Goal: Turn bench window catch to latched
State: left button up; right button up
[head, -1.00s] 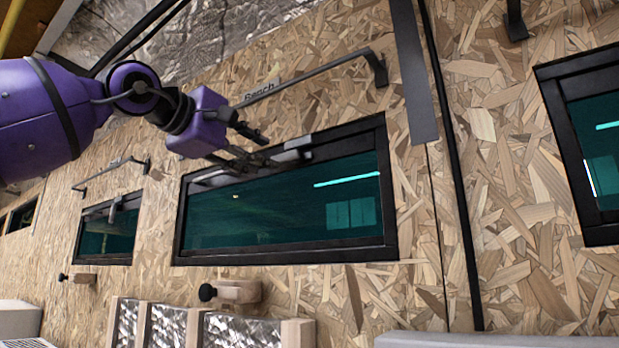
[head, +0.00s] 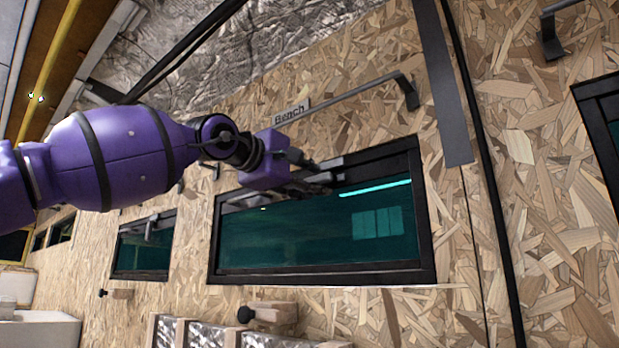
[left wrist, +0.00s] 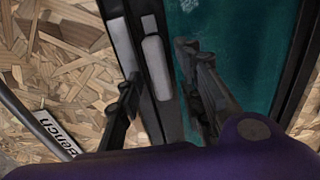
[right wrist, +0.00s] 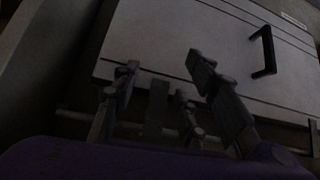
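The bench window (head: 325,235) is a dark-framed teal pane under a "Bench" label (head: 291,112) in the head view. Its grey catch (head: 334,162) lies along the upper frame, and it also shows in the left wrist view (left wrist: 157,66). My left gripper (head: 322,176) is at the catch. In the left wrist view its fingers (left wrist: 158,66) are apart, one on each side of the catch handle; I cannot tell whether they touch it. My right gripper (right wrist: 163,66) is open and empty in the dim right wrist view, and out of the head view.
A dark rail (head: 355,95) runs above the window. A second window (head: 143,247) with its own catch is to the left, and another (head: 604,128) is at the right edge. A wooden block with a black knob (head: 270,313) sits below. A pale panel with a black handle (right wrist: 264,52) faces my right gripper.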

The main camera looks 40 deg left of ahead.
pick_arm(q)
jog(key=shift+w, duration=0.15)
grip_shut()
pick_arm(e)
jog(key=shift+s+f, duration=0.2)
jog(key=shift+s, duration=0.3)
